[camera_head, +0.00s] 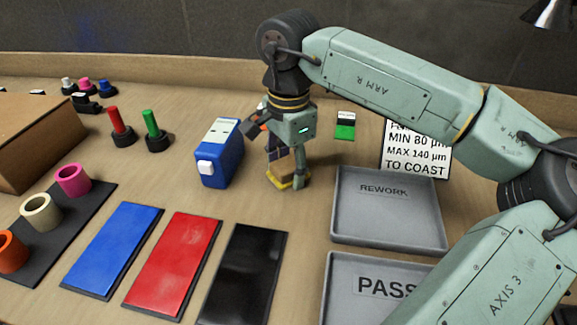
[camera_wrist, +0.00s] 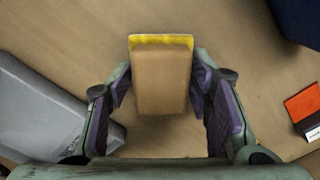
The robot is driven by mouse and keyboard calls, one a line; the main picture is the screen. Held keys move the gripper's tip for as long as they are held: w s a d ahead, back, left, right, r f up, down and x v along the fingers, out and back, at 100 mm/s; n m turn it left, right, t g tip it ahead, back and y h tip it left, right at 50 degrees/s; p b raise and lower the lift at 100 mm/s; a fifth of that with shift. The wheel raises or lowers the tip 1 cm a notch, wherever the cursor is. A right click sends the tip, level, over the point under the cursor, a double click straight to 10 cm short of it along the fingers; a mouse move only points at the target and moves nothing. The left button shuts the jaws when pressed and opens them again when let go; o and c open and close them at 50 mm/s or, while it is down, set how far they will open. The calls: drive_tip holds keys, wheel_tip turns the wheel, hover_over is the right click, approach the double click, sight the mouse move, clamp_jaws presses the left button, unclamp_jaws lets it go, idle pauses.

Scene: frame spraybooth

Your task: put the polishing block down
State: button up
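The polishing block is a tan block with a yellow base. In the wrist view the block (camera_wrist: 161,82) lies between the two fingers of my gripper (camera_wrist: 162,82), whose tips appear to press on its sides. In the head view the block (camera_head: 280,178) is low at the bench top, its yellow base at or just above the wood; I cannot tell whether it touches. My gripper (camera_head: 288,168) points down over it and hides much of it.
A blue box-shaped device (camera_head: 218,160) stands close left of the block. A grey REWORK tray (camera_head: 345,226) lies close right, with a PASS tray (camera_head: 340,268) in front. Blue (camera_head: 112,248), red (camera_head: 172,262) and black (camera_head: 243,272) panels lie in front. Some bare wood surrounds the block.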

sight(289, 163)
drive_tip(key=o, duration=0.4)
drive_tip(key=shift+f, duration=0.6)
drive_tip(key=shift+o, duration=0.2)
drive_tip(key=shift+r+p, duration=0.5)
drive_tip(key=shift+r, duration=0.1)
wheel_tip(289, 163, up, 12)
drive_tip(key=shift+r+b, duration=0.2)
drive_tip(key=shift+b, duration=0.1)
